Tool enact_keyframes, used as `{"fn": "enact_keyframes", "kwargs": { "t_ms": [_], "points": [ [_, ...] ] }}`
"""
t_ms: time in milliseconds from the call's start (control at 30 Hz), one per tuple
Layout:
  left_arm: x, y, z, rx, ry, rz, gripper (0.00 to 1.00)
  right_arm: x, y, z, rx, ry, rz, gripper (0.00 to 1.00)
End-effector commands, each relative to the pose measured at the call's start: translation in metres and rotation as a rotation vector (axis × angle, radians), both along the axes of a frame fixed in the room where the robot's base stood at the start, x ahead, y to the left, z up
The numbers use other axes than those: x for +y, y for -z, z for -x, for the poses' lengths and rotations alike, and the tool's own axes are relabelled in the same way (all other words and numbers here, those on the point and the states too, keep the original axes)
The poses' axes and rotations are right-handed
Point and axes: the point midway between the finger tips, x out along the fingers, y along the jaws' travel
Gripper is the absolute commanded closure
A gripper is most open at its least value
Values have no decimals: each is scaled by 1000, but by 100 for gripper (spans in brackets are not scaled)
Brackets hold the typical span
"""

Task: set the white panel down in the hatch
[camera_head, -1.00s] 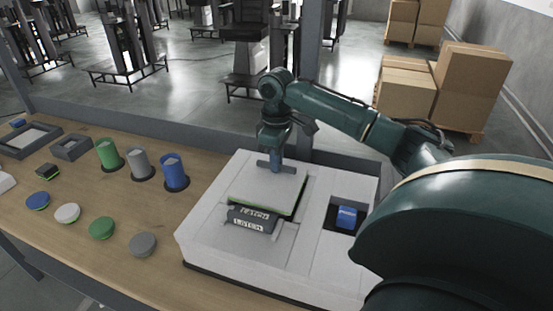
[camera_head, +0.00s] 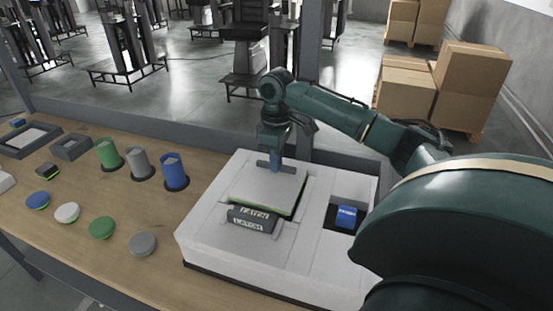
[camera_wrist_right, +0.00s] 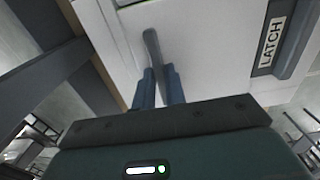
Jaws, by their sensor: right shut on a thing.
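The white panel (camera_head: 266,186) is a flat square plate with a thin green edge along its near side. It lies over the hatch in the white housing (camera_head: 210,222), and a dark gap (camera_head: 301,196) shows along its right side. I cannot tell whether it is fully seated. My right gripper (camera_head: 276,161) is shut on the panel's handle near the far edge. In the right wrist view, the blue fingers (camera_wrist_right: 159,86) close around the grey handle (camera_wrist_right: 152,50). A dark latch block (camera_head: 252,218) labelled LATCH sits at the panel's near edge. My left gripper is out of view.
A blue block (camera_head: 346,216) sits in a square recess right of the hatch. Green, grey and blue cylinders (camera_head: 174,172) and several round discs (camera_head: 102,228) stand left on the wooden table (camera_head: 60,255). Grey trays (camera_head: 28,140) lie at far left.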

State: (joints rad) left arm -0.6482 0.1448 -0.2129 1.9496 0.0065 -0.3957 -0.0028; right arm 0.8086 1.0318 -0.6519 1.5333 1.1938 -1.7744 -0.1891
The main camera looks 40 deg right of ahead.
Motion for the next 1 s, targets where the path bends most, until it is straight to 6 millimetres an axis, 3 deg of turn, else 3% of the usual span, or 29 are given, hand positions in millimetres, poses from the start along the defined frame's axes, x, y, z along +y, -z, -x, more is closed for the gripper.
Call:
{"fn": "enact_keyframes", "kwargs": {
  "t_ms": [1000],
  "points": [
    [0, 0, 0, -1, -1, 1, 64, 0, 7, 0, 0, 0, -1, 100]
  ]
}}
